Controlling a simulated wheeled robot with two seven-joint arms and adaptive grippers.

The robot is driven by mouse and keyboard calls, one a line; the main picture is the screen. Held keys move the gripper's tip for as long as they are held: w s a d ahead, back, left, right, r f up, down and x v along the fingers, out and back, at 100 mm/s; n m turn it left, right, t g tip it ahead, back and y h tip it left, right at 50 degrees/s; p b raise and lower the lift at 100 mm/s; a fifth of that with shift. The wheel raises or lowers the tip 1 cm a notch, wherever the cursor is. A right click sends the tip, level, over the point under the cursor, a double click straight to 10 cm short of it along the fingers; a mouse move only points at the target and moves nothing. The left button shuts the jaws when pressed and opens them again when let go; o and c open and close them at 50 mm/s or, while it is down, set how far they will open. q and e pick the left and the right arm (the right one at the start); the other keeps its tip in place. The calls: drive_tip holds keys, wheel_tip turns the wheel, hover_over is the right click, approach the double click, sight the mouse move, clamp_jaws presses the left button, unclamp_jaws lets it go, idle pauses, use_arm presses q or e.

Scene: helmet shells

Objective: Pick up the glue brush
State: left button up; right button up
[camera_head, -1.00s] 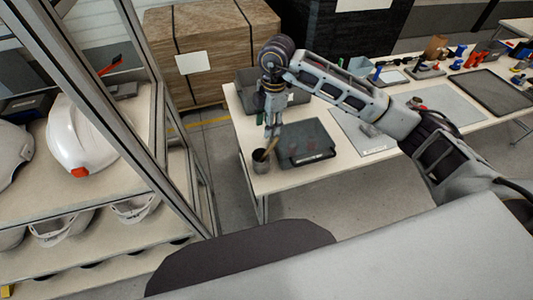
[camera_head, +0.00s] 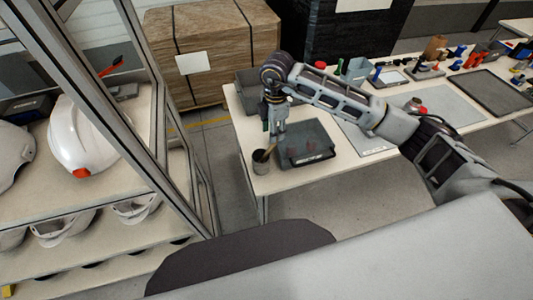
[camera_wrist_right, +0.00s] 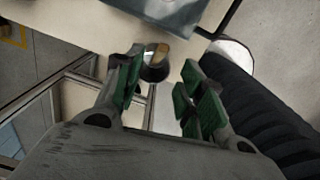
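The glue brush (camera_head: 269,153) leans in a dark grey cup (camera_head: 260,166) at the near left corner of the table. Only its tan handle shows; its lower end is hidden in the cup. My right gripper (camera_head: 278,138) points down just above and beside the handle. In the right wrist view, the brush handle (camera_wrist_right: 160,54) and the cup (camera_wrist_right: 154,72) show beyond the gap between the green-padded fingers (camera_wrist_right: 165,82). The fingers are apart, with nothing held between them. My left gripper is not in view.
A dark grey case (camera_head: 306,146) lies right of the cup. A grey bin (camera_head: 246,88) stands behind the gripper. A shelf rack with white helmet shells (camera_head: 82,138) is on the left. The table (camera_head: 262,184) has a bare strip in front of the case.

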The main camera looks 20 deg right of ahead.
sight(271, 146)
drive_tip(key=shift+f, duration=2.2)
drive_tip(key=shift+p, duration=0.3)
drive_tip(key=shift+a+f+p, duration=0.15)
drive_tip(key=shift+f+p, duration=0.25)
drive_tip(key=shift+f, duration=0.5)
drive_tip(key=shift+w+a+f+p, duration=0.15)
drive_tip(key=shift+f+p, duration=0.15)
drive_tip(key=shift+f, duration=1.4)
drive_tip(key=c, duration=0.9)
